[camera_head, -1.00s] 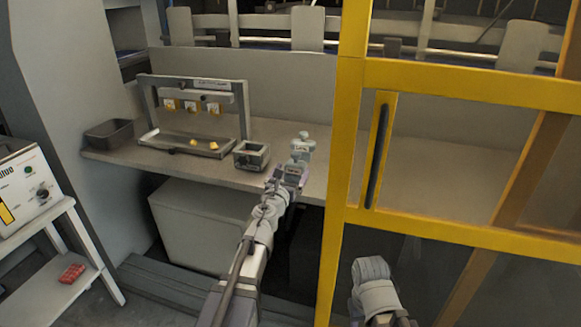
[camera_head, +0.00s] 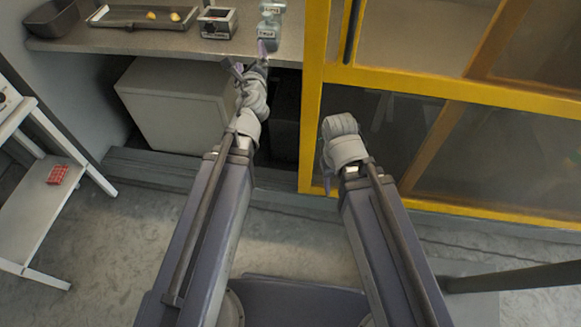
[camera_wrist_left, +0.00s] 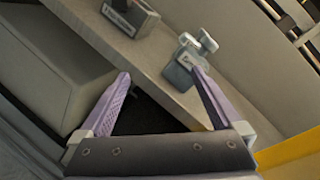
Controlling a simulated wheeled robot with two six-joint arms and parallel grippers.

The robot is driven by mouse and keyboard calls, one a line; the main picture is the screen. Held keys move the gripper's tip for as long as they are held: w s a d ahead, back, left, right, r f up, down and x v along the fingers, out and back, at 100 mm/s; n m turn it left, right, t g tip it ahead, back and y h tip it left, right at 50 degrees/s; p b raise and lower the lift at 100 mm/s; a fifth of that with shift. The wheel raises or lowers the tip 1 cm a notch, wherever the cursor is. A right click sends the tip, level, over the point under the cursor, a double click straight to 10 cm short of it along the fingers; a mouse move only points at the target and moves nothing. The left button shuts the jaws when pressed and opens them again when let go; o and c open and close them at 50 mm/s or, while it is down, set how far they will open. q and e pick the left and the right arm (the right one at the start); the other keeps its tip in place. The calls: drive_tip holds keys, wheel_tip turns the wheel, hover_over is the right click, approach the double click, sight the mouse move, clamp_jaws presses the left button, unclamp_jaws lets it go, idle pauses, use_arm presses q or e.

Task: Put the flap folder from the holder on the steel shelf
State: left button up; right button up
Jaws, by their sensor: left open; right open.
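A pale grey-green fixture with a small label (camera_head: 270,25) stands near the counter's front edge; it also shows in the left wrist view (camera_wrist_left: 181,72), with two rounded knobs on top. I cannot tell whether this is the flap folder in its holder. A darker grey labelled box (camera_head: 217,22) stands left of it, also partly in the left wrist view (camera_wrist_left: 130,17). My left gripper (camera_head: 250,60) is open and empty at the counter's front edge, just short of the fixture; its right finger overlaps the fixture in the left wrist view (camera_wrist_left: 160,73).
The counter (camera_head: 150,42) also holds a tray with yellow pieces (camera_head: 115,16) and a dark bin (camera_head: 52,18). A yellow-framed guard (camera_head: 313,110) stands right of my left gripper. A white box (camera_head: 170,105) sits under the counter. A white stand (camera_head: 30,215) at left carries a red item (camera_head: 58,174).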

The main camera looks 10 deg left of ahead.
use_arm(q)
drive_tip(key=s+d+f+n+g+y, duration=0.1)
drive_tip(key=s+d+f+n+g, duration=0.1)
drive_tip(key=s+f+n+g, duration=0.5)
drive_tip(key=s+d+f+n+g+h, duration=0.2)
drive_tip(key=s+d+f+n+g, duration=0.2)
drive_tip(key=s, duration=0.5)
drive_tip(key=s+d+f+n+g+h, duration=0.2)
drive_tip(key=s+d+f+n+g, duration=0.3)
drive_tip(key=s+d+f+n, duration=0.3)
drive_tip(key=shift+s+d+f+n+g, duration=0.3)
drive_tip(key=shift+s+d+n, duration=0.45)
drive_tip(key=shift+n, duration=0.15)
